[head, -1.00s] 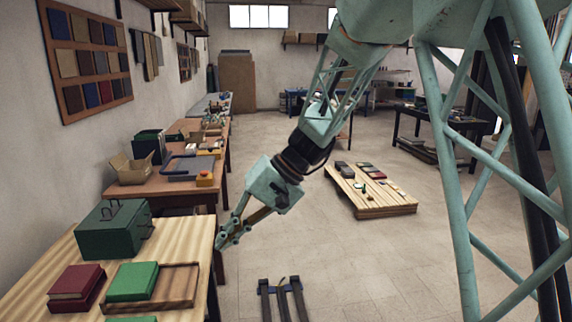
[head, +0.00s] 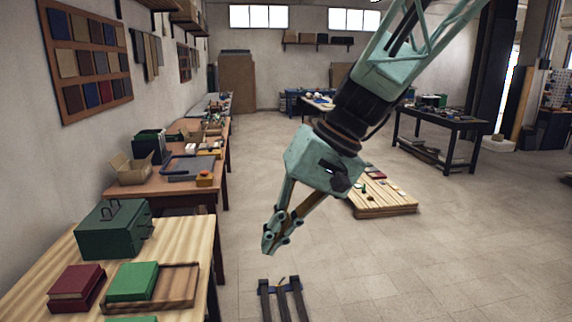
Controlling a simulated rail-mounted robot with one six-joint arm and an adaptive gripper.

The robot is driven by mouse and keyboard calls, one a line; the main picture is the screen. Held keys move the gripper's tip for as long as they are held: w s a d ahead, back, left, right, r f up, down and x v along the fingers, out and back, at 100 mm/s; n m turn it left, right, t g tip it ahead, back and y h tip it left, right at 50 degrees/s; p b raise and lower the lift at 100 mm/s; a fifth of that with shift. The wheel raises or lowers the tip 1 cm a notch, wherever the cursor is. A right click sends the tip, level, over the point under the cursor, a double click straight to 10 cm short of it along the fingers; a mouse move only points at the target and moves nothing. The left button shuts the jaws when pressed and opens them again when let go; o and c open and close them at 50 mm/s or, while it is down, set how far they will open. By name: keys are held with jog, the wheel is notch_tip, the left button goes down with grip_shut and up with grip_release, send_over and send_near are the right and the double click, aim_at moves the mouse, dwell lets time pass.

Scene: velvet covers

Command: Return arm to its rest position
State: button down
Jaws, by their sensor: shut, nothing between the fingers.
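My gripper (head: 268,247) hangs from my pale green arm near the middle of the head view. Its fingers are shut with nothing between them, and it points down and to the left. It is over the open floor, to the right of the near wooden table (head: 60,262) and apart from it. The upper part of my arm runs up and out of the top of the picture.
The near table carries a green metal box (head: 112,229), red books (head: 76,284) and a green book (head: 132,281) on a wooden tray (head: 178,289). A low slatted platform (head: 385,211) stands behind my arm. Floor (head: 450,255) on the right is clear.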

jog(key=s+d+r+m+t+h, duration=0.1)
jog(key=s+d+t+h, duration=0.1)
jog(key=s+d, duration=1)
jog(key=s+d+r+m+t+h, duration=0.1)
jog(key=s+d+r+t+h, duration=0.1)
jog(key=s+d, duration=1)
jog(key=shift+s+r+h, duration=0.25)
jog(key=shift+s+h, duration=0.65)
jog(key=shift+s, duration=0.15)
jog(key=shift+a, duration=0.2)
